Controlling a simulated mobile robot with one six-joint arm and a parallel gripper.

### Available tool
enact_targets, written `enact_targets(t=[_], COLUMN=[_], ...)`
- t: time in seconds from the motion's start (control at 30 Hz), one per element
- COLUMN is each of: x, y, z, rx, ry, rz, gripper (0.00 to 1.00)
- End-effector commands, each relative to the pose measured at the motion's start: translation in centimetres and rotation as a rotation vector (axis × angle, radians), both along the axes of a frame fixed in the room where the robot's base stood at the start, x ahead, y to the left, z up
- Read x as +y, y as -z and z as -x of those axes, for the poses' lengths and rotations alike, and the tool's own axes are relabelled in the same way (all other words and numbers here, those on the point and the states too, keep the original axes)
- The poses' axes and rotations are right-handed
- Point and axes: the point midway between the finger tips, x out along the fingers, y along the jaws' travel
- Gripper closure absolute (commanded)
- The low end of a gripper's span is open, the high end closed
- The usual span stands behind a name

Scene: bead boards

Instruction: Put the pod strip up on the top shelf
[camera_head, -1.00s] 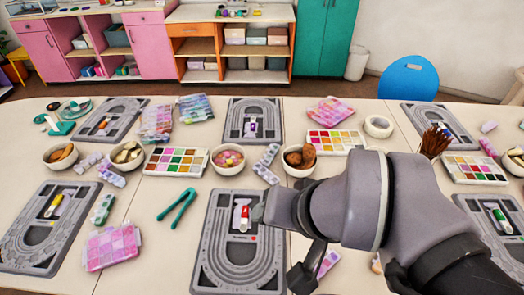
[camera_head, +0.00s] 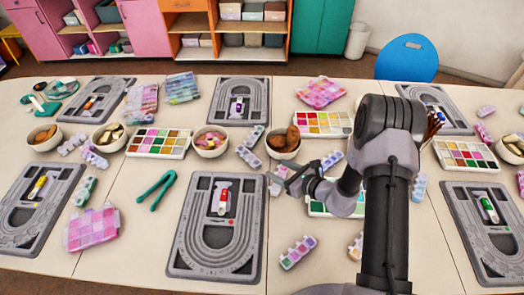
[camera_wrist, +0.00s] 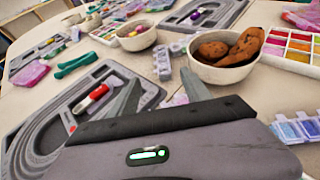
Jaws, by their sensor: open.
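Several pod strips lie on the table, and I cannot tell which one is meant. One with pink and teal lids (camera_head: 297,252) lies right of the middle front bead board. A pale one (camera_head: 249,147) lies behind that board. A green one (camera_head: 85,191) lies farther left. My gripper (camera_head: 280,183) is open above the table, beside the middle board's right edge. In the wrist view my gripper (camera_wrist: 163,93) has its fingers apart, with a pale strip partly hidden beyond them. An orange shelf unit (camera_head: 176,43) stands at the back.
The middle bead board (camera_head: 187,247) carries a red-labelled tube (camera_head: 222,203). A bowl with brown pieces (camera_head: 283,152) stands just beyond my gripper. Palettes, bowls, other boards and teal tweezers (camera_head: 156,190) crowd the table. A blue chair (camera_head: 408,58) stands behind it.

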Motion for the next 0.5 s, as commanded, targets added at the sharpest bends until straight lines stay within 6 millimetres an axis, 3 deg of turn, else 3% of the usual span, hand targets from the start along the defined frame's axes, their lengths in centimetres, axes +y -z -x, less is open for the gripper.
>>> enact_targets(t=[0.1, 0.3, 0.5], x=[0.4, 4.2, 6.7], y=[1.5, 4.0, 5.3], z=[-0.8, -4.7, -7.5], rx=[0.01, 0.008, 0.01], ry=[0.023, 0.019, 0.021], rz=[-0.003, -0.003, -0.004], gripper=[0.44, 0.44, 0.44])
